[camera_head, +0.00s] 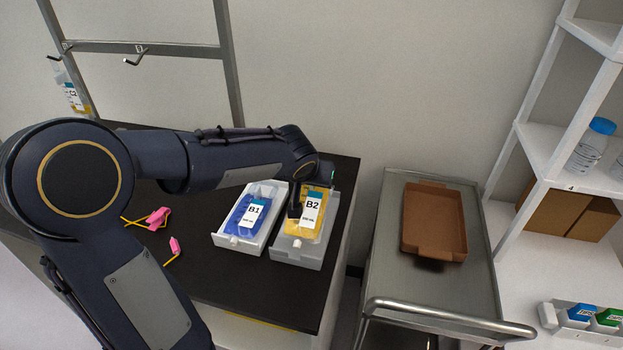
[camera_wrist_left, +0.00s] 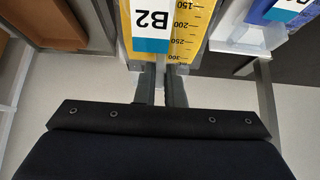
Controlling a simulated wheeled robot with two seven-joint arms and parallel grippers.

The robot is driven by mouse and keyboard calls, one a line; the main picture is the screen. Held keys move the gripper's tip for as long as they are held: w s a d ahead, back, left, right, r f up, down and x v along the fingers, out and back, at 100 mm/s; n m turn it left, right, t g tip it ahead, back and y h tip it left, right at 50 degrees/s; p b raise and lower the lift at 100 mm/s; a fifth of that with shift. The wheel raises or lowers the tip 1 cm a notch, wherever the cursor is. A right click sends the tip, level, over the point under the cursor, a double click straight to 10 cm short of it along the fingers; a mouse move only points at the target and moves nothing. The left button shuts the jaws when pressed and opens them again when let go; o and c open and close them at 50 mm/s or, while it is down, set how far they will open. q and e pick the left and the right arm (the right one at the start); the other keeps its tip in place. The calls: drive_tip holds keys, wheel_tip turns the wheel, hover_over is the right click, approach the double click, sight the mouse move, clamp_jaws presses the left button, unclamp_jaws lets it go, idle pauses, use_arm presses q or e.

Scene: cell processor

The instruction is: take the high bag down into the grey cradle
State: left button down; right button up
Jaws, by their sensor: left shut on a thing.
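The bag B2 (camera_head: 309,212), yellow with a white and blue label, is in or just over the grey cradle (camera_head: 297,256) on the black bench. I cannot tell whether it rests on the cradle floor. My left gripper (camera_head: 296,208) reaches over it from the left and is shut on it, partly hidden by my wrist. In the left wrist view the two fingers (camera_wrist_left: 161,78) are close together at the edge of the bag B2 (camera_wrist_left: 168,22), whose printed scale shows. My right gripper is not in view.
A paler cradle (camera_head: 226,240) with blue bag B1 (camera_head: 251,211) stands close on the left. Pink and yellow pieces (camera_head: 158,218) lie further left. Another bag (camera_head: 74,97) hangs on the rack (camera_head: 150,48). A cart (camera_head: 385,270) with a brown tray (camera_head: 434,252) stands right, across a gap.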

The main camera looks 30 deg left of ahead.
sight(306, 210)
use_arm(q)
drive_tip(key=c, duration=1.5)
unclamp_jaws()
drive_tip(key=shift+o, duration=0.2)
drive_tip(key=v, duration=0.8)
drive_tip(key=s+d+f+h, duration=0.2)
drive_tip(key=s+d+f, duration=0.1)
drive_tip(key=s, duration=0.8)
drive_tip(key=s+d+f+m+g+h, duration=0.1)
drive_tip(key=s+d+f+h, duration=0.2)
drive_tip(key=s, duration=0.8)
drive_tip(key=shift+d+f+g, duration=0.3)
drive_tip(key=shift+d+f, duration=0.45)
drive_tip(key=shift+f, duration=0.1)
drive_tip(key=shift+s, duration=0.1)
